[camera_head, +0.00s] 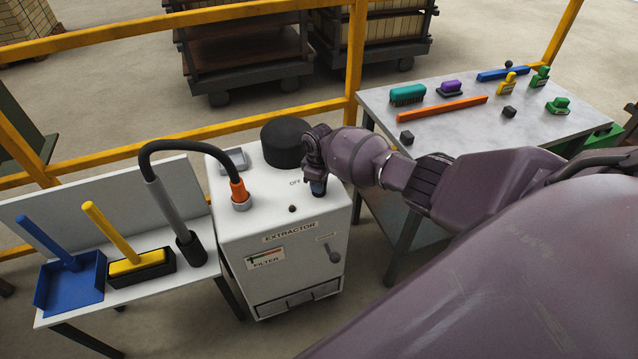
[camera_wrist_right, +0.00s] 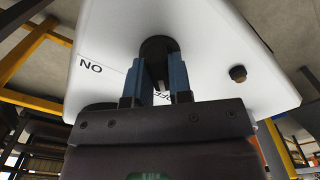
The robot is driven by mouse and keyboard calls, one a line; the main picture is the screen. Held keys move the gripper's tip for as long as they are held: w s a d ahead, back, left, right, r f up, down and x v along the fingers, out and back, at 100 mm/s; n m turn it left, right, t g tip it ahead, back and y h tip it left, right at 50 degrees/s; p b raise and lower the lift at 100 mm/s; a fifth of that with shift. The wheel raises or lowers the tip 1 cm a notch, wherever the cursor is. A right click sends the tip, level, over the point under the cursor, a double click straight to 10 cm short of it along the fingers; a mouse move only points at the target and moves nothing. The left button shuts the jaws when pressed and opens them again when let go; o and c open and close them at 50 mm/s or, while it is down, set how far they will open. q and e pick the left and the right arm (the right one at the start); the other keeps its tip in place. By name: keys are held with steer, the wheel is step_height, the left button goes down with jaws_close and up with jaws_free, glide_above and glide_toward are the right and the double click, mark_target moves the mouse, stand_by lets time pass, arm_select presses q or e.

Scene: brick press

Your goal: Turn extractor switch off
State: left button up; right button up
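The extractor (camera_head: 285,229) is a white cabinet labelled EXTRACTOR, in the middle of the head view. My right gripper (camera_head: 318,187) points down at its top, beside the OFF label. In the right wrist view its two blue fingers (camera_wrist_right: 157,75) stand on either side of the black switch knob (camera_wrist_right: 157,46) and appear shut on it. An upside-down ON label (camera_wrist_right: 90,66) shows left of the knob; the OFF label is partly hidden behind a finger. The head view hides most of the knob behind the gripper. My left gripper is not in view.
A hose with an orange collar (camera_head: 239,191) enters the cabinet top. A black round cap (camera_head: 284,142) stands behind the gripper. A side table (camera_head: 105,315) holds a blue dustpan and a yellow brush. A grey table (camera_head: 455,135) with brushes and blocks is at right. Yellow rails (camera_head: 190,134) run behind.

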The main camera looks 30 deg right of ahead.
steer(key=o, duration=0.4)
step_height(320, 180, up, 11)
steer(key=shift+f+p, duration=0.1)
steer(key=shift+p, duration=1)
